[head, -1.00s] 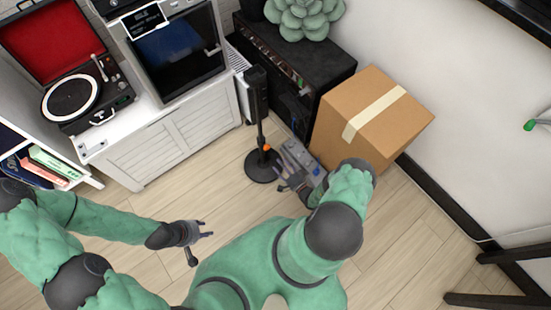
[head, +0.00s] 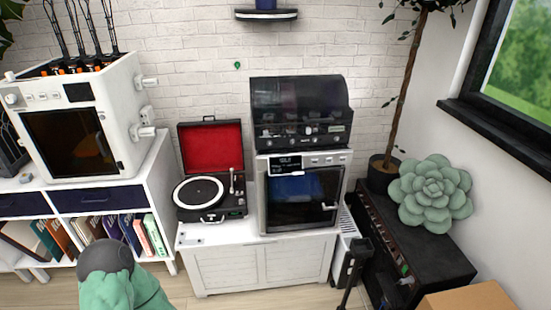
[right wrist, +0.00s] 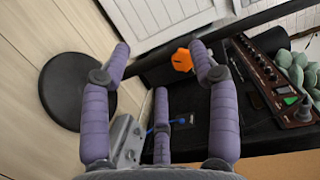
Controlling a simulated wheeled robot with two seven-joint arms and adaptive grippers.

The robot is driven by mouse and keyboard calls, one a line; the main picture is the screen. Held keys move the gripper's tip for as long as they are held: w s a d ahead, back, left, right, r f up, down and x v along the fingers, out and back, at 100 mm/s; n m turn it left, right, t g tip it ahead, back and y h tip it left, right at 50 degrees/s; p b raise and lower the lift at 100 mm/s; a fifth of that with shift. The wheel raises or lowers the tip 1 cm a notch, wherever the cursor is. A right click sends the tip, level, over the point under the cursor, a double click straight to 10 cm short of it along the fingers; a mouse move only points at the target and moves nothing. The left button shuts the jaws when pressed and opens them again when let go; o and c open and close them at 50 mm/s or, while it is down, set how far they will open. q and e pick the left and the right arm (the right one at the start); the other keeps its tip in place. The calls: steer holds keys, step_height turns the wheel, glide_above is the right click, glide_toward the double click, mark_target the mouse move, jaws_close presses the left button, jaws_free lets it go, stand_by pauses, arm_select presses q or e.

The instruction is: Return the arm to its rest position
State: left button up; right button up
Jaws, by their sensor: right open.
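My right gripper (right wrist: 160,64) shows in the right wrist view with its several purple fingers spread apart and nothing between them. It is above the floor, near a round black stand base (right wrist: 72,92) and the dark front of a black cabinet (right wrist: 255,115). In the head view only a green and dark grey part of my arm shows at the lower left. Neither gripper is in the head view. My left gripper is not in view.
A cardboard box (head: 470,302) stands at the lower right. A white cabinet (head: 258,264) carries a turntable (head: 210,205) and an oven-like machine (head: 300,200).

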steer(key=s+a+r+n+g+y+p, duration=0.1)
steer(key=a+r+g+y, duration=0.1)
steer(key=a+g+y, duration=0.3)
steer(key=s+a+r+n+g, duration=0.2)
steer(key=a+g, duration=0.1)
steer(key=a, duration=0.3)
steer(key=s+a+r+n+g+y+p, duration=0.1)
steer(key=a+g+y, duration=0.25)
steer(key=a, duration=0.25)
steer(key=s+a+r+n+g+h+p, duration=0.2)
steer(key=s+r+n+g+h, duration=0.2)
steer(key=s+r+g, duration=0.35)
step_height(320, 180, up, 18)
steer(key=s+n+t+h+p, duration=0.2)
steer(key=n+h, duration=0.2)
steer(key=h, duration=0.1)
steer(key=shift+a+t+p, duration=0.2)
steer(key=shift+t+p, duration=0.15)
steer(key=shift+t, duration=0.05)
